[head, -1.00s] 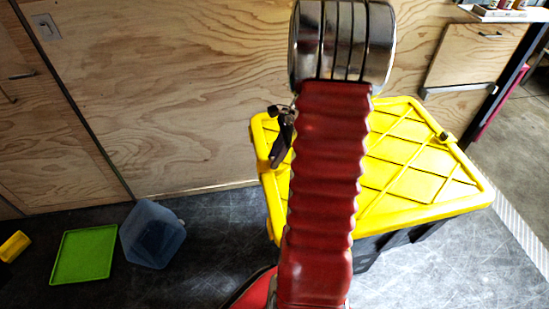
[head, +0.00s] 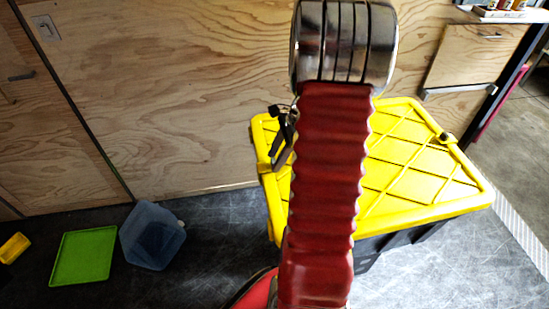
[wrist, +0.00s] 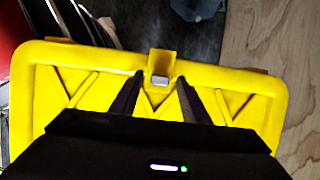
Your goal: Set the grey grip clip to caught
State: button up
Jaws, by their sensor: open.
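The grey grip clip (wrist: 160,79) appears in the wrist view as a small pale grey piece at a yellow notch on the edge of the yellow lid (wrist: 235,75). Whether it is caught or loose I cannot tell. My gripper (wrist: 160,84) is open, with one dark finger on each side of the clip. Contact with the clip is not clear. In the head view my gripper (head: 281,135) is over the left edge of the yellow lid (head: 420,165), partly hidden by my red arm. The clip is not clearly visible there.
The lid covers a dark bin (head: 400,238). Another latch (head: 447,138) is at its right edge. A green tray (head: 84,257), a bluish bin (head: 150,235) and a small yellow bin (head: 14,248) are on the floor at left. A plywood wall (head: 170,100) stands behind.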

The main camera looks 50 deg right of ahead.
jog(key=v, duration=1.3)
jog(key=shift+r, duration=0.15)
jog(key=s+a+r+n+t+h, duration=0.1)
jog(key=a+r+n, duration=0.1)
jog(key=a+n, duration=0.6)
jog(key=s+a+r+n+t+h, duration=0.1)
jog(key=a+n, duration=0.7)
jog(key=a, duration=0.8)
jog(key=s+a+r+n+t+h, duration=0.1)
jog(key=s+a+r+n, duration=0.2)
jog(key=a+n, duration=0.6)
jog(key=shift+s+a+r+h, duration=0.25)
jog(key=shift+a+r+h, duration=0.15)
jog(key=shift+a+r, duration=0.95)
jog(key=shift+a+f, duration=0.15)
jog(key=shift+f, duration=0.1)
jog(key=shift+c, duration=0.2)
